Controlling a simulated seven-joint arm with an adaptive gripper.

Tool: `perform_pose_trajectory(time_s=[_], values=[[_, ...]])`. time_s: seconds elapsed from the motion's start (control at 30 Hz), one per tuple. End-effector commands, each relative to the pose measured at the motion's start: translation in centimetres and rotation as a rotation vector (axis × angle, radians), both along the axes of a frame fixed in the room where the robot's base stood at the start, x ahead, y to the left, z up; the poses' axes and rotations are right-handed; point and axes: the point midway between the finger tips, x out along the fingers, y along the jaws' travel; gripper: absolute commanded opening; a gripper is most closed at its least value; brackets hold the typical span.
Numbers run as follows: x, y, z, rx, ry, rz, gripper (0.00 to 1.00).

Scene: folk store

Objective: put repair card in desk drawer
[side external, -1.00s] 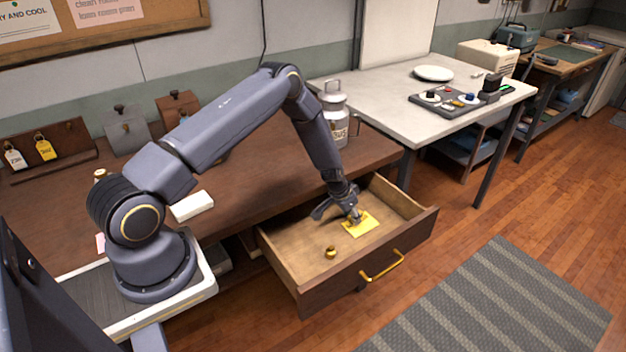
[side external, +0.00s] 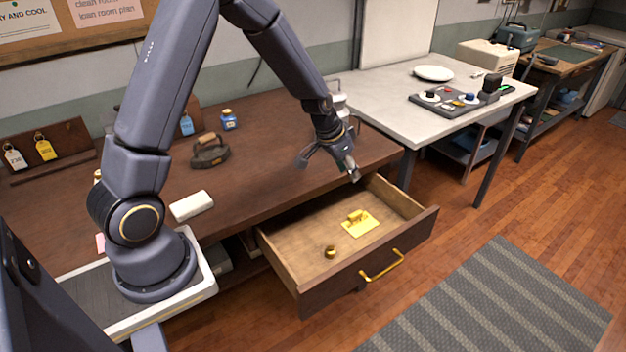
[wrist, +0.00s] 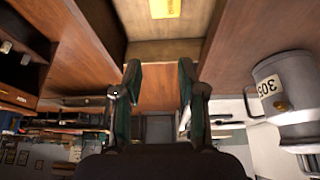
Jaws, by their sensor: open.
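The yellow repair card (side external: 360,223) lies flat on the floor of the open desk drawer (side external: 305,238), with a small raised yellow piece on it. In the wrist view the card (wrist: 165,8) shows at the top edge, inside the drawer. My gripper (side external: 328,165) is open and empty, above the drawer's back edge and apart from the card. In the wrist view its two fingers (wrist: 159,85) are spread with nothing between them.
A small brass knob-like object (side external: 330,252) sits in the drawer. An iron-like tool (side external: 210,151), a blue bottle (side external: 229,120) and a white block (side external: 192,205) stand on the desk. A labelled canister (wrist: 285,90) is near my gripper.

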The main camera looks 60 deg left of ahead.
Motion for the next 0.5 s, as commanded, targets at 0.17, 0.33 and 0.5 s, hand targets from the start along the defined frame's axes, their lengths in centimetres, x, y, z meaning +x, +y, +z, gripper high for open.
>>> perform_pose_trajectory(time_s=[0.17, 0.33, 0.5], values=[[-5.6, -3.6, 10.8, 0.004, -0.032, -0.028, 0.41], [-13.4, -5.9, 17.2, 0.010, -0.047, -0.019, 0.41], [-20.8, -6.8, 19.9, 0.012, -0.062, 0.011, 0.41]])
